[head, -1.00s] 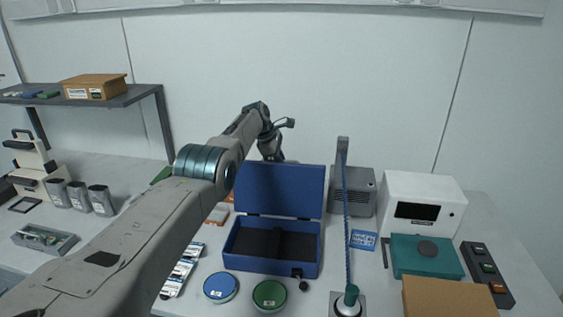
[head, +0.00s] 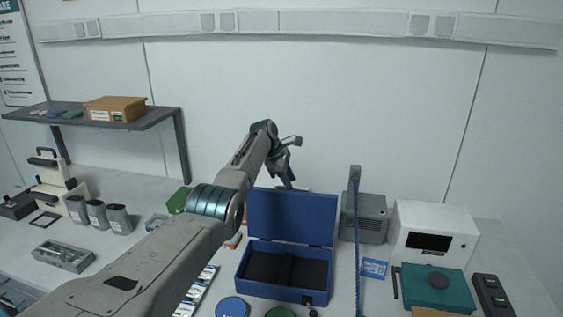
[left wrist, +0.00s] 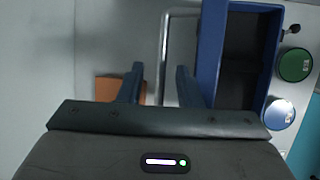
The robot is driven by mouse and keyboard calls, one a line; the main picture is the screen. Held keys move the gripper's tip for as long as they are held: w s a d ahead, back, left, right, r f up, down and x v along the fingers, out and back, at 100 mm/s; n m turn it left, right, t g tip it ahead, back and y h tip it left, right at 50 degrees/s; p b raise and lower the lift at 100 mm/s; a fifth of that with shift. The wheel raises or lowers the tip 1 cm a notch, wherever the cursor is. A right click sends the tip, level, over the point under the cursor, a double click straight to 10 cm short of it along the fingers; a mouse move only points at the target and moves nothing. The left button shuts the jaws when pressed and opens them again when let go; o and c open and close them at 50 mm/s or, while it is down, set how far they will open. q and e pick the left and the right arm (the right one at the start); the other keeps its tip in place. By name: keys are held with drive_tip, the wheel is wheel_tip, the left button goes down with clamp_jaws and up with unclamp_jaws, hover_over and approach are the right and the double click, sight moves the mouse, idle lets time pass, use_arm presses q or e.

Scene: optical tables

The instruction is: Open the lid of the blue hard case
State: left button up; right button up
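The blue hard case (head: 328,283) stands on the table with its lid (head: 292,220) upright at the back, so the dark inside shows. In the left wrist view, the case (left wrist: 210,50) lies right of the fingers. My left gripper (head: 289,184) reaches over from the left and points down by the lid's top edge, at its rear side. In the left wrist view, my left gripper (left wrist: 159,82) has its two fingers apart, with a thin grey bar visible between them. I cannot tell whether a finger touches the lid. My right gripper is not in view.
A blue-corded post (head: 356,215) stands right of the case, with a grey box (head: 364,222) and a white box (head: 433,225) behind. A blue disc (head: 232,307) and a green disc (head: 280,313) lie in front.

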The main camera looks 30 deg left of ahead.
use_arm(q)
drive_tip(key=b+v, duration=0.2)
drive_tip(key=v, duration=0.3)
drive_tip(key=shift+s+a+r, duration=0.15)
drive_tip(key=shift+r, duration=0.2)
